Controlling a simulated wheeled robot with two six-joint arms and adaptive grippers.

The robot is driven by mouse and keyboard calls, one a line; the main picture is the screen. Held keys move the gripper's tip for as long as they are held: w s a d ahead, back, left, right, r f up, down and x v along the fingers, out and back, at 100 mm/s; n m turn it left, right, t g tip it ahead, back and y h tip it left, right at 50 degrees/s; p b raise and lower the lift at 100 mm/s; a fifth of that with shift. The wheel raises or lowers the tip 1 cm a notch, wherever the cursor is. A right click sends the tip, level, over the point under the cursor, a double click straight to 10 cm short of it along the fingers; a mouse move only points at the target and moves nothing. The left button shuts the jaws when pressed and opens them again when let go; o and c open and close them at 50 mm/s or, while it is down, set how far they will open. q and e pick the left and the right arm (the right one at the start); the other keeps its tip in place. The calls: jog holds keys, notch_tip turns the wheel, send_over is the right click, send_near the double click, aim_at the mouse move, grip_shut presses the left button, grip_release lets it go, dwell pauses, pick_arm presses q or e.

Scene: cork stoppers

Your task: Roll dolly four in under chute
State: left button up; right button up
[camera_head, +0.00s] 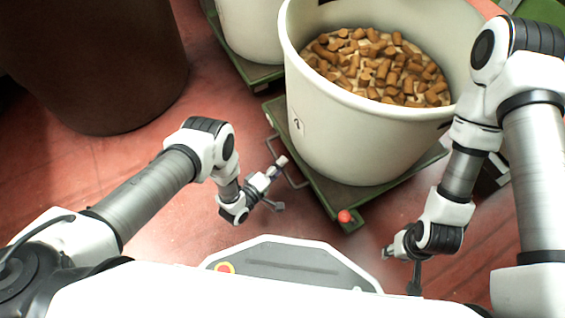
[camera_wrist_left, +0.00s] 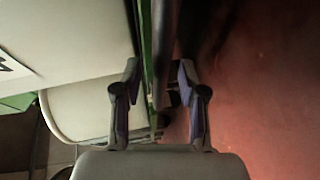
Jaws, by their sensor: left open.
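A green dolly (camera_head: 348,211) bears a large white tub (camera_head: 365,150) filled with cork stoppers (camera_head: 385,68). A small dark mark on the tub is too small to read surely. A grey bar handle (camera_head: 287,168) sticks out from the dolly's left side. My left gripper (camera_head: 281,182) is open beside this handle. In the left wrist view, a dark bar (camera_wrist_left: 162,45) and a green edge (camera_wrist_left: 146,45) run in between its open fingers (camera_wrist_left: 160,98). My right gripper (camera_head: 401,268) is low, right of the dolly's front corner; its jaws are unclear. I cannot make out a chute.
A red ball-shaped knob (camera_head: 344,216) sits at the dolly's front corner. Another white tub (camera_head: 250,30) on a green dolly (camera_head: 252,70) stands behind. A big dark brown container (camera_head: 95,65) fills the upper left. Red floor (camera_head: 165,225) is clear left of the dolly.

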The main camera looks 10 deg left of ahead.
pick_arm(q)
jog(key=v, duration=1)
jog(key=shift+a+r, duration=0.1)
